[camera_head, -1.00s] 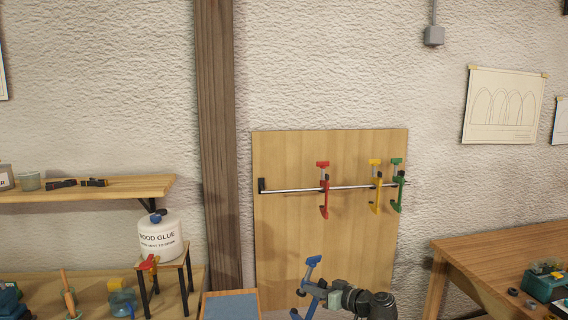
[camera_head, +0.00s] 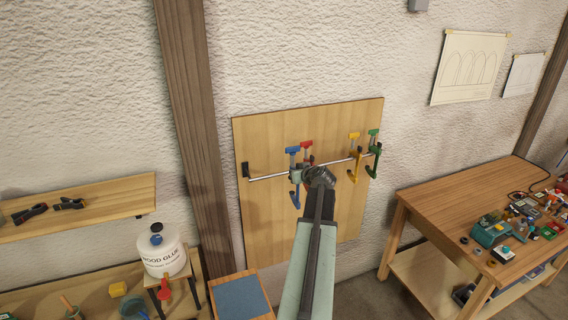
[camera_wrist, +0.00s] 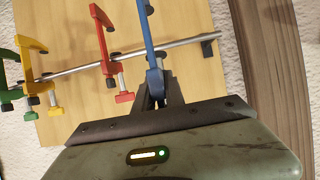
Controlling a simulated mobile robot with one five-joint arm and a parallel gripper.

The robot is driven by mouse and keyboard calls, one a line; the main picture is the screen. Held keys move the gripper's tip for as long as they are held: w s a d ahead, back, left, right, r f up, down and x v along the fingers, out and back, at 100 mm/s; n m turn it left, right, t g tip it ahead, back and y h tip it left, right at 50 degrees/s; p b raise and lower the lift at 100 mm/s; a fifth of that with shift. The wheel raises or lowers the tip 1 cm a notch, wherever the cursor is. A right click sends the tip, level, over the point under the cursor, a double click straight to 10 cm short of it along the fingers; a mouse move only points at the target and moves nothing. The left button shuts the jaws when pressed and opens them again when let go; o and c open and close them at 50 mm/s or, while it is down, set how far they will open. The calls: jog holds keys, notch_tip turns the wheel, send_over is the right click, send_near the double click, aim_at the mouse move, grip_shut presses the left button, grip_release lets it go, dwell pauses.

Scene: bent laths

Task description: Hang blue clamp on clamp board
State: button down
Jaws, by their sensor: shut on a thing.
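The blue clamp (camera_head: 294,176) is in my gripper (camera_head: 301,171), upright at the rail (camera_head: 268,177) of the wooden clamp board (camera_head: 270,130), left of the red clamp (camera_head: 306,148). In the wrist view my gripper (camera_wrist: 160,92) is shut on the blue clamp (camera_wrist: 150,45), whose bar crosses the rail (camera_wrist: 180,43). I cannot tell whether it touches or hooks over the rail. The red clamp (camera_wrist: 102,45), yellow clamp (camera_wrist: 30,65) and green clamp (camera_wrist: 8,95) hang along the rail. My gripper hides part of the blue clamp.
A wooden post (camera_head: 190,130) stands left of the board. A workbench (camera_head: 440,205) with tools is at the right. A shelf (camera_head: 85,205) and a wood glue bottle (camera_head: 160,252) are at the left. The rail's left part is free.

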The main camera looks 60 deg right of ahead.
send_over(281, 173)
notch_tip(281, 173, down, 5)
jog(key=b, duration=0.5)
jog(key=shift+f+b, duration=0.55)
jog(key=shift+f, duration=0.05)
dwell(0.4)
jog(key=c, duration=1.3)
grip_release()
jog(key=p+v, duration=0.3)
jog(key=v, duration=0.4)
jog(key=shift+s+a+r, duration=0.15)
jog(key=shift+s+a, duration=0.05)
jog(key=shift+s, duration=0.15)
